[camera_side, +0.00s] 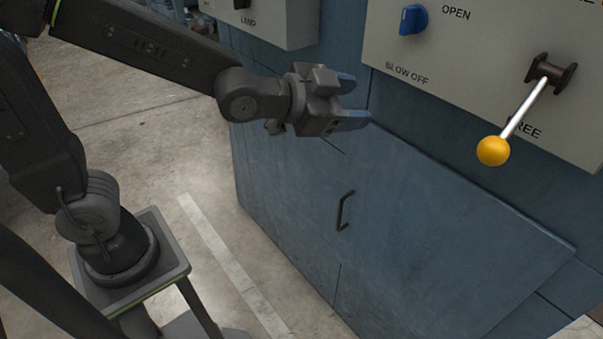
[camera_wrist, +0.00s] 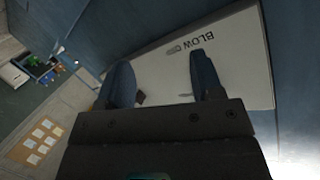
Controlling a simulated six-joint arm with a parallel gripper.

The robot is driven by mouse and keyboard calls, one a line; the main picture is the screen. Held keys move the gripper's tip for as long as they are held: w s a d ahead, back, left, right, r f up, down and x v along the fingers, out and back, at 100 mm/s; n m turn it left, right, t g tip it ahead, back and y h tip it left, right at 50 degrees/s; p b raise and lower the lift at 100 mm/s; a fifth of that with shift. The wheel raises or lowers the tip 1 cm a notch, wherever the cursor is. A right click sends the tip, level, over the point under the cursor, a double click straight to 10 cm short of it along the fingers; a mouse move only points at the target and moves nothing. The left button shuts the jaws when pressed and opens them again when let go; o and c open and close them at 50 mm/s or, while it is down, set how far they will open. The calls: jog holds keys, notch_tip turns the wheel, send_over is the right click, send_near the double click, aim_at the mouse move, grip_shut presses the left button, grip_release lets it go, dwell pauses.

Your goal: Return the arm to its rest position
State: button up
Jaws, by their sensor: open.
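My gripper (camera_side: 355,101) is at the end of my outstretched arm, in front of the blue cabinet and below the grey control panels. Its two blue fingers are apart with nothing between them. In the wrist view my gripper (camera_wrist: 160,84) shows both fingers spread, with a grey panel marked BLOW (camera_wrist: 235,62) beyond them. My arm's base stands on a pedestal at the lower left of the side view.
The blue cabinet (camera_side: 400,230) has a sloping top and a dark handle (camera_side: 344,210). A panel holds a blue knob (camera_side: 413,19) by OPEN and a yellow-ball lever (camera_side: 493,151) near FREE. Another panel (camera_side: 275,20) reads LAMP. Concrete floor (camera_side: 150,140) lies open at left.

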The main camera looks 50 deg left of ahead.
jog(key=s+a+f+n+g+y, duration=0.1)
jog(key=s+a+n+g, duration=0.3)
jog(key=s, duration=0.5)
jog(key=s+a+f+n+g+y, duration=0.2)
jog(key=s+a, duration=0.4)
jog(key=s, duration=0.3)
jog(key=n+g+y, duration=0.1)
jog(key=n+g, duration=0.1)
jog(key=shift+s+a+g, duration=0.3)
jog(key=shift+s+g, duration=0.05)
jog(key=shift+g, duration=0.05)
jog(key=shift+f, duration=0.1)
dwell(0.3)
